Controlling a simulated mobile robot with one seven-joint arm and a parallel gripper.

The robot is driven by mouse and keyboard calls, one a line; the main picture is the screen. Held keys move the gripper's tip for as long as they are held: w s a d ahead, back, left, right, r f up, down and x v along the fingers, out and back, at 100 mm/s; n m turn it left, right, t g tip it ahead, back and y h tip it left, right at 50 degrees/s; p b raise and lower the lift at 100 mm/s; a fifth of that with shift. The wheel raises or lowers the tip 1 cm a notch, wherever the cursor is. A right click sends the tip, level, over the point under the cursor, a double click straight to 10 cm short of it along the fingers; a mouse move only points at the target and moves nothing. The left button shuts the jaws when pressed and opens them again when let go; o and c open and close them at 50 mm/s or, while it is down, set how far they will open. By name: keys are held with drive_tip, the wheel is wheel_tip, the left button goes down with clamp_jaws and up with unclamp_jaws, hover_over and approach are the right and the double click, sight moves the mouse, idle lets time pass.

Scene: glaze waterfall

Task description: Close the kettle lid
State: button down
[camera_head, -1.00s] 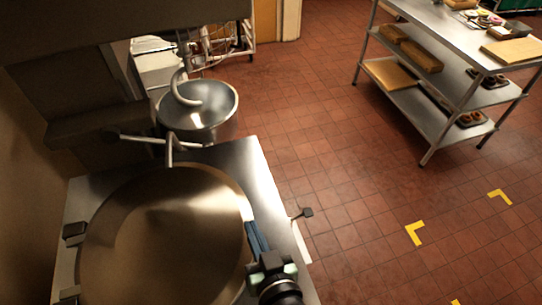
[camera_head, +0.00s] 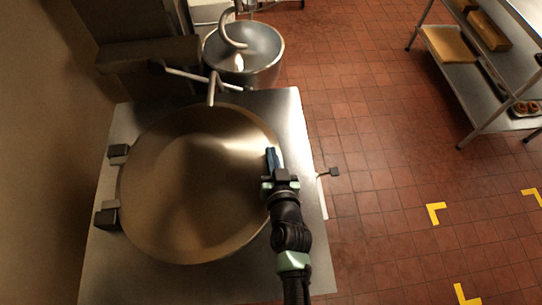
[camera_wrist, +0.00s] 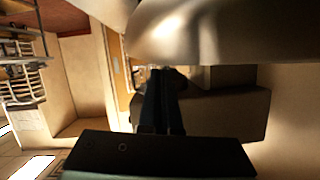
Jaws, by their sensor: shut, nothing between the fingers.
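The kettle lid (camera_head: 190,190) is a large round bronze-coloured metal disc on a steel top. It looks lowered over the kettle, with the kettle body hidden beneath; I cannot tell whether it is fully seated. Dark hinge blocks (camera_head: 107,216) are at its left edge. My gripper (camera_head: 270,154) is shut and empty at the lid's right rim, with its blue fingers over the edge; contact is unclear. The wrist view shows the dark fingers (camera_wrist: 163,75) close to a curved, shiny metal surface (camera_wrist: 205,30), probably the lid.
A steel mixer bowl with a hook (camera_head: 245,60) stands behind the kettle. A pipe with arms (camera_head: 213,85) rises at the lid's back edge. A small black-ended lever (camera_head: 335,172) sticks out right. Tiled floor is open to the right, with a steel shelf table (camera_head: 480,100) beyond.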

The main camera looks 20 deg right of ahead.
drive_tip(key=shift+a+f, duration=0.1)
drive_tip(key=shift+f, duration=0.5)
